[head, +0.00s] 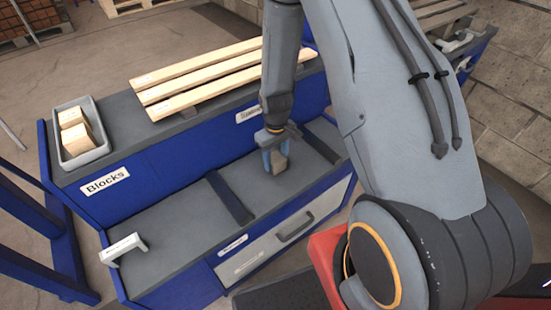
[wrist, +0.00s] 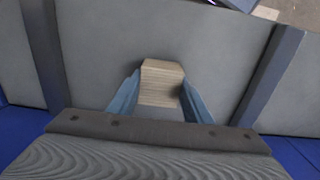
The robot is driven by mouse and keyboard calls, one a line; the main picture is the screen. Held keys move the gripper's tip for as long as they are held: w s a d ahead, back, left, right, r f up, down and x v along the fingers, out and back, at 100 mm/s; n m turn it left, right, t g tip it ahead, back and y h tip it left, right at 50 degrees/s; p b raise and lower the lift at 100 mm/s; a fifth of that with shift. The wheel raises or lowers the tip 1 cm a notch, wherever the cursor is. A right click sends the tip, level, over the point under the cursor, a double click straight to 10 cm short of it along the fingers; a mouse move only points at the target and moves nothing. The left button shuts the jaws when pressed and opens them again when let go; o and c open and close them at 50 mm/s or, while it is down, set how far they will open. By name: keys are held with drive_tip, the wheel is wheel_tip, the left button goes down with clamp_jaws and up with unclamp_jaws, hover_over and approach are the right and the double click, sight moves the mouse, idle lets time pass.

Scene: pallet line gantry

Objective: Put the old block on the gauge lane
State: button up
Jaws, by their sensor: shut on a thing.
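My gripper (head: 275,152) reaches down over the lower grey shelf, its blue fingers shut on a wooden block. In the wrist view, the block (wrist: 162,82) sits between the two fingertips (wrist: 160,100), its pale grained face showing. The grey lane (wrist: 215,60) under it lies between two dark bars, one on the left (wrist: 43,50) and one on the right (wrist: 270,75). One bar also shows left of my gripper in the head view (head: 230,198). I cannot tell whether the block touches the shelf. No readable label names the gauge lane.
A grey tray (head: 98,152) with wooden blocks (head: 77,138) stands on the upper shelf's left end, above a "Blocks" label (head: 104,182). Long wooden slats (head: 205,75) lie behind my gripper. A white bracket (head: 123,247) is at the lower shelf's left end. A drawer handle (head: 296,227) juts out in front.

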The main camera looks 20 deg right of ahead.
drive_tip(key=shift+f, duration=0.2)
drive_tip(key=o, duration=1.1)
